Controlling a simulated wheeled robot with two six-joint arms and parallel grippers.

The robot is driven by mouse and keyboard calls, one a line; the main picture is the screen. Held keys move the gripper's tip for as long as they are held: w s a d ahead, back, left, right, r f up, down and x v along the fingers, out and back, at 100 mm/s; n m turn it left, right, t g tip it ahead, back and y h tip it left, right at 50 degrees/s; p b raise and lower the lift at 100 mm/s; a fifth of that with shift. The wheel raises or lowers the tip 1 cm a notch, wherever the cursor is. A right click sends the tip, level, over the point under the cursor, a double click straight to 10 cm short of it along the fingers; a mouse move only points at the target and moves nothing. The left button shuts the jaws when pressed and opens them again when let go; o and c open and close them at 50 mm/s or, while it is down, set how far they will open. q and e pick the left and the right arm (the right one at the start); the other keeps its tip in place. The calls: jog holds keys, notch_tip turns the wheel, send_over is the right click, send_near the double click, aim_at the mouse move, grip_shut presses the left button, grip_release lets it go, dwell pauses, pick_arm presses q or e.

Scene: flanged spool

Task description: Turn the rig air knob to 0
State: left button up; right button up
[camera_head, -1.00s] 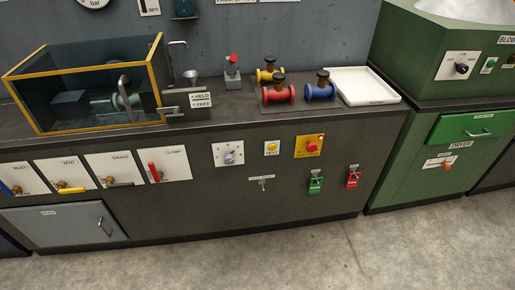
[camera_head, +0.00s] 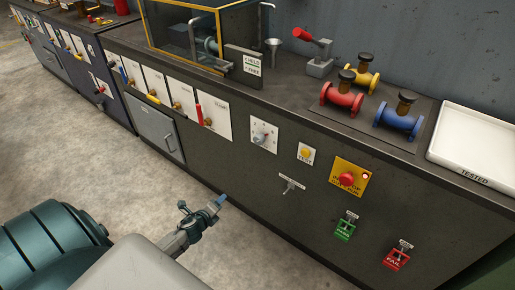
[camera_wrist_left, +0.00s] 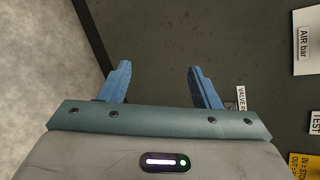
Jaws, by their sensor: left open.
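The rig air knob (camera_head: 260,138) is a small grey knob on a white plate (camera_head: 270,129) on the dark front panel of the bench. In the left wrist view, part of a white plate labelled "AIR bar" (camera_wrist_left: 304,42) shows at the right edge; its knob is out of that view. My left gripper (camera_head: 221,201) is in front of the bench, below and left of the knob and apart from it. In the left wrist view its two blue fingers (camera_wrist_left: 158,72) are spread with nothing between them. My right gripper is not in view.
A red-handled valve (camera_head: 205,120) is left. Spools and a white tray (camera_head: 452,161) stand on top. Floor is clear.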

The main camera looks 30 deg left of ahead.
pick_arm(q)
jog(key=w+d+r+m+t+h+b, duration=0.1)
jog(key=w+d+r+m+t+b, duration=0.15)
jog(key=w+r+m, duration=0.6)
jog(key=m+t+h+b, duration=0.1)
jog(key=m+t+h, duration=0.2)
jog(key=m, duration=0.5)
send_near(257, 141)
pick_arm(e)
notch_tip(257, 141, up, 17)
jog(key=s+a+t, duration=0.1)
pick_arm(q)
jog(key=shift+n, duration=0.25)
jog(key=w, duration=0.3)
jog(key=w+p, duration=0.1)
jog(key=w, duration=0.5)
jog(key=shift+w+d+r+p, duration=0.1)
jog(key=shift+w+d+p, duration=0.1)
jog(key=shift+d+p, duration=0.15)
jog(key=shift+w, duration=0.6)
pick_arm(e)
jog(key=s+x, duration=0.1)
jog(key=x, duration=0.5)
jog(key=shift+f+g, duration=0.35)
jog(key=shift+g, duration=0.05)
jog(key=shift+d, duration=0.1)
pick_arm(q)
jog(key=c, duration=1)
